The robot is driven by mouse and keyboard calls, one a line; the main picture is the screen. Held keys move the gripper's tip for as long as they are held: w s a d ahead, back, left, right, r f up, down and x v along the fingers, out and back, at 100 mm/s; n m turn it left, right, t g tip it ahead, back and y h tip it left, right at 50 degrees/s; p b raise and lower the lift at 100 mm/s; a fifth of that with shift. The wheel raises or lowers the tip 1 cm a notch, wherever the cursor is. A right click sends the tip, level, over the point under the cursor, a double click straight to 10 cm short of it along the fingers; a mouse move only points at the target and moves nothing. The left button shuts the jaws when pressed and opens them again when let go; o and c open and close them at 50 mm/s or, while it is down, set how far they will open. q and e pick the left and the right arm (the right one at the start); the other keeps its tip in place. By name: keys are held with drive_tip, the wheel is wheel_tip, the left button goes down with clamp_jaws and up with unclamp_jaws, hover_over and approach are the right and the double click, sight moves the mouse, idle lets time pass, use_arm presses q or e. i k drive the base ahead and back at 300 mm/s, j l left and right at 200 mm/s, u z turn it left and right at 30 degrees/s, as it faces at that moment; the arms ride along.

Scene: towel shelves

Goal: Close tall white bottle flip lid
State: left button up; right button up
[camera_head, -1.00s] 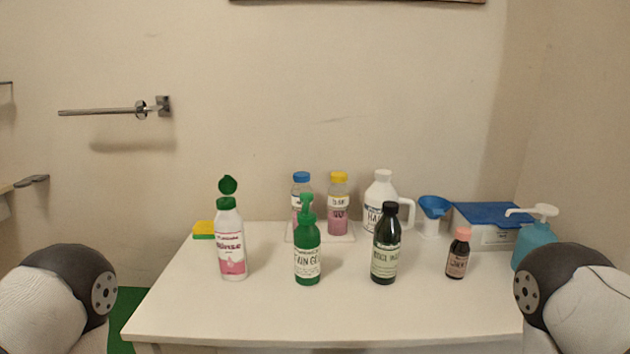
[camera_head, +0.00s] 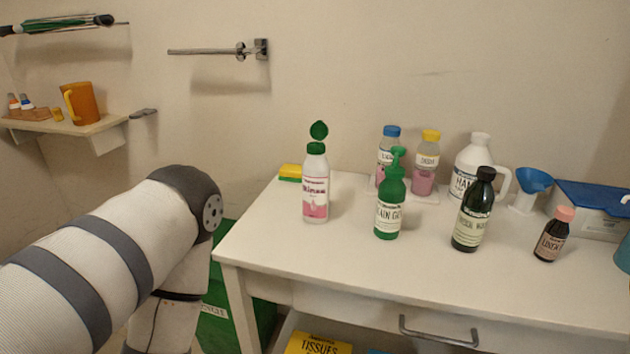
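The tall white bottle (camera_head: 316,188) stands upright near the left end of the white table. It has a pink label and a green cap. Its green flip lid (camera_head: 319,131) is open and stands up above the cap. My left arm comes in from the left, beside the table's left edge and apart from the bottle. Its gripper is not in view. My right arm and gripper are not in view.
On the table (camera_head: 270,230), a green pump bottle (camera_head: 390,205), dark bottle (camera_head: 473,213) and small brown bottle (camera_head: 553,238) stand right of the white bottle. A yellow-green sponge (camera_head: 290,172) lies behind it. A wall shelf (camera_head: 75,125) is at left.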

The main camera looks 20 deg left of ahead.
sight(319, 131)
drive_tip(key=i+j+z, duration=0.15)
drive_tip(key=j+z, duration=0.2)
drive_tip(key=j, duration=0.5)
drive_tip(key=j+z, duration=0.35)
drive_tip(key=j, duration=0.5)
drive_tip(key=j+z, duration=0.35)
drive_tip(key=j, duration=0.55)
